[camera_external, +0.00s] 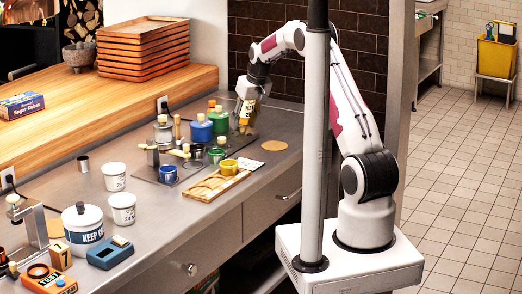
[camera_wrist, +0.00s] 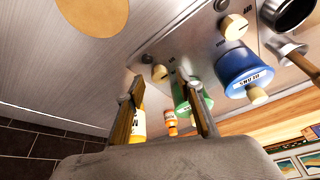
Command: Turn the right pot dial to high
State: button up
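In the external view a metal burner panel carries a grey pot (camera_external: 162,134), a blue pot (camera_external: 201,131) and, on the right, a green pot (camera_external: 219,121). In the wrist view, seen tilted, the green pot (camera_wrist: 180,92) is partly hidden by a finger. A cream dial (camera_wrist: 160,73) sits on the panel beside it; another cream dial (camera_wrist: 233,26) sits near the blue pot (camera_wrist: 240,70). I cannot read any dial setting. My gripper (camera_wrist: 165,95) has its fingers apart with nothing held between them. In the external view it hangs low, right of the green pot.
A yellow bottle (camera_external: 246,115) stands close by my gripper, overlapping it in view.

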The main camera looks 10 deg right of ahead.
jog(key=shift+w+a+f, duration=0.15)
jog(key=shift+w+f, duration=0.1)
jog(key=shift+f, duration=0.35)
grip_shut()
jog(key=shift+m, duration=0.5)
jog(key=shift+a+m+h, duration=0.2)
jog(key=shift+m+h, duration=0.8)
jog(key=shift+m, duration=1.1)
jog(key=shift+a+m+h, duration=0.15)
jog(key=shift+m+h, duration=0.75)
jog(key=shift+m, duration=1.8)
